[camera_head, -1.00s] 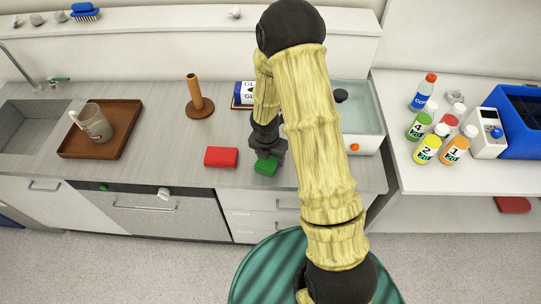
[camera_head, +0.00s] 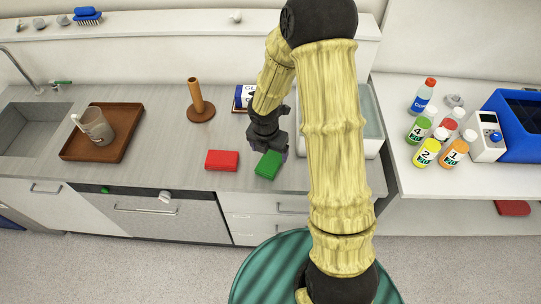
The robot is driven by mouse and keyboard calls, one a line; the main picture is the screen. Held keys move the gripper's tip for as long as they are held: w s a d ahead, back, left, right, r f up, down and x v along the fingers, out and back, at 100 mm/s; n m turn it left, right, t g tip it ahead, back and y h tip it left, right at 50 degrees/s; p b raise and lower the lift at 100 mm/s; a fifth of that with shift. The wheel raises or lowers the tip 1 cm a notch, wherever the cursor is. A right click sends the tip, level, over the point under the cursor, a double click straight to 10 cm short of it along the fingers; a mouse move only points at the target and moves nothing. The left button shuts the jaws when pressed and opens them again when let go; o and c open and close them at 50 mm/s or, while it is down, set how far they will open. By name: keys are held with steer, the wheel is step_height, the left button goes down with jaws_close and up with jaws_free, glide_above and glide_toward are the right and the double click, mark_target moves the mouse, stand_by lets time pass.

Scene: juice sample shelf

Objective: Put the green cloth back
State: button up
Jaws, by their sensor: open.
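The green cloth (camera_head: 268,164) is a small folded block on the grey counter, close to its front edge. It lies slightly turned, just right of a red folded cloth (camera_head: 222,160), with a gap between them. My gripper (camera_head: 276,152) points down right behind and above the green cloth. It is open, with its fingertips partly hidden behind the cloth. I cannot tell whether they touch it.
A wooden upright holder (camera_head: 199,103) stands behind the cloths. A brown tray (camera_head: 75,150) with a beaker (camera_head: 96,127) is at left, near the sink (camera_head: 30,130). Several bottles stand on the right-hand table (camera_head: 420,180). My arm hides part of a water basin (camera_head: 374,120).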

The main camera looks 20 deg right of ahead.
mark_target(269, 166)
steer(key=r, duration=0.5)
steer(key=shift+s+a+r+p, duration=0.3)
steer(key=shift+s, duration=0.05)
steer(key=s+r+m, duration=0.4)
steer(key=s+m, duration=0.2)
steer(key=m, duration=0.8)
steer(key=s+d+r+m+t+y, duration=0.1)
steer(key=s+r+m, duration=0.4)
steer(key=m, duration=0.9)
steer(key=shift+s+d, duration=0.25)
steer(key=shift+s, duration=0.65)
steer(key=shift+r, duration=0.1)
